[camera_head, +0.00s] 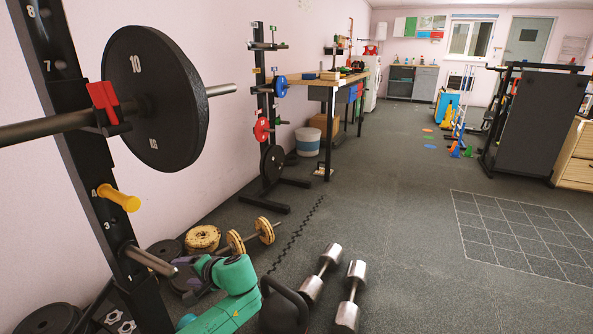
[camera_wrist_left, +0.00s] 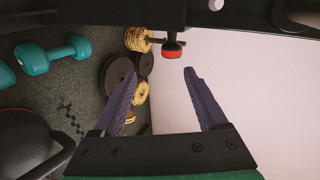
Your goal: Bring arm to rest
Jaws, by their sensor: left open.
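My left gripper (camera_head: 185,277) is at the lower left of the head view, at the end of my green arm (camera_head: 232,290). It is beside the foot of the black rack upright (camera_head: 75,130). In the left wrist view its two purple fingers (camera_wrist_left: 160,80) stand apart, with nothing between them. A large black plate (camera_head: 155,95) marked 10 sits on the bar (camera_head: 50,128) at the rack, well above the gripper. My right gripper is in neither view.
Yellow plates (camera_head: 202,238), a yellow-plated dumbbell (camera_head: 250,235), a black kettlebell (camera_head: 284,305) and silver dumbbells (camera_head: 350,297) lie on the floor close to my left arm. A second rack (camera_head: 262,110) stands behind. The floor to the right is mostly clear.

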